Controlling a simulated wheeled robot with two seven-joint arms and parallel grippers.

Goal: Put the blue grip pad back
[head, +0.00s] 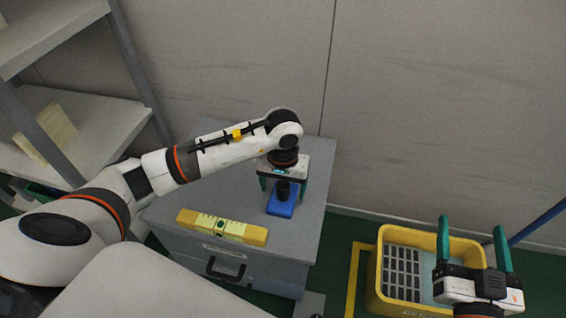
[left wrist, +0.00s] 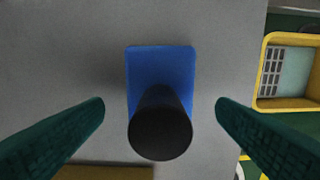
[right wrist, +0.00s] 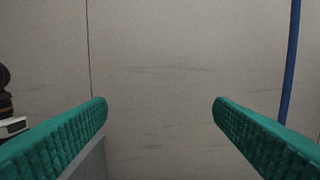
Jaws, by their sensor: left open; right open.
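The blue grip pad (head: 281,205) lies flat on the grey cabinet top, with a black round knob standing on it. It also shows in the left wrist view as a blue plate (left wrist: 160,66) under the black knob (left wrist: 160,135). My left gripper (head: 283,187) is open above the pad. In the left wrist view its fingers (left wrist: 160,112) are on either side of the knob, with gaps on both sides. My right gripper (head: 474,236) is open and empty over the yellow crate's right side. In the right wrist view its fingers (right wrist: 160,105) have only wall between them.
A yellow spirit level (head: 222,227) lies near the front edge of the grey cabinet (head: 308,225). A yellow crate (head: 376,282) with a grey slotted piece (head: 402,272) inside stands to the right. A shelf rack (head: 98,115) is at left, a wall behind.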

